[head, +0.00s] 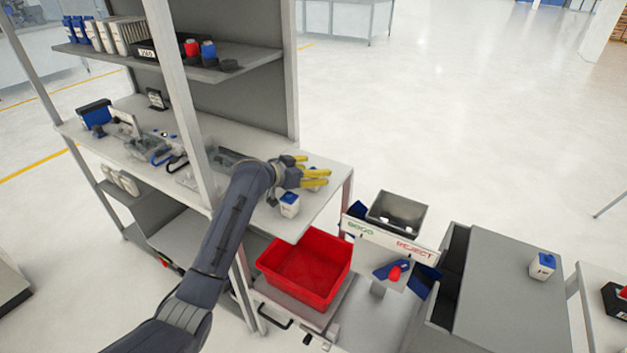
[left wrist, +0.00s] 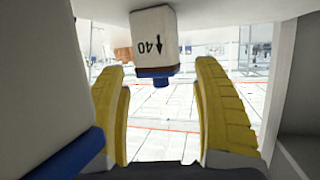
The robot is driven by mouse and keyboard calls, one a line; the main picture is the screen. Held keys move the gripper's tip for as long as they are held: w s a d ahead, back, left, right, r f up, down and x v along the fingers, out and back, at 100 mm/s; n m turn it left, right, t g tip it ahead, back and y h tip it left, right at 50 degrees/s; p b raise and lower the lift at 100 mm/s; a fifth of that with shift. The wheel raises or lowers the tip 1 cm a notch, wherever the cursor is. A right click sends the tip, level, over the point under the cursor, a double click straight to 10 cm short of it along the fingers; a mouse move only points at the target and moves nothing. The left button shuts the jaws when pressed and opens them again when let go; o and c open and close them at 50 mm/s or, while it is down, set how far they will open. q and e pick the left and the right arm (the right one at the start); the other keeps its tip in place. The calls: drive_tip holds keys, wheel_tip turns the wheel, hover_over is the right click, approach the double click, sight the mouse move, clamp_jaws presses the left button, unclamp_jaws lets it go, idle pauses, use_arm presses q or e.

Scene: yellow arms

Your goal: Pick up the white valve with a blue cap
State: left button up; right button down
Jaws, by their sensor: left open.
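My left gripper (head: 312,172) is open, with its yellow fingers low over the right end of the workbench. A white valve with a blue cap (head: 290,204) stands on the bench just in front of the gripper. Another white and blue piece (head: 315,173) is mostly hidden by the fingers. In the left wrist view, a white valve marked "40" with an arrow (left wrist: 153,35) and a blue cap shows in the gap between the open fingers (left wrist: 162,90). A second white body with a blue part (left wrist: 35,90) fills the left side, close to the camera. My right gripper is not seen.
A red bin (head: 305,272) stands below the bench end. A GOOD/REJECT stand (head: 390,240) with a grey tray is to its right. Another white valve with a blue cap (head: 542,265) stands on a grey cabinet (head: 500,320). A shelf post (head: 180,100) rises left of my arm.

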use_arm(q)
drive_tip(key=shift+w+d+f, duration=0.1)
drive_tip(key=shift+w+d, duration=0.05)
drive_tip(key=c, duration=1.4)
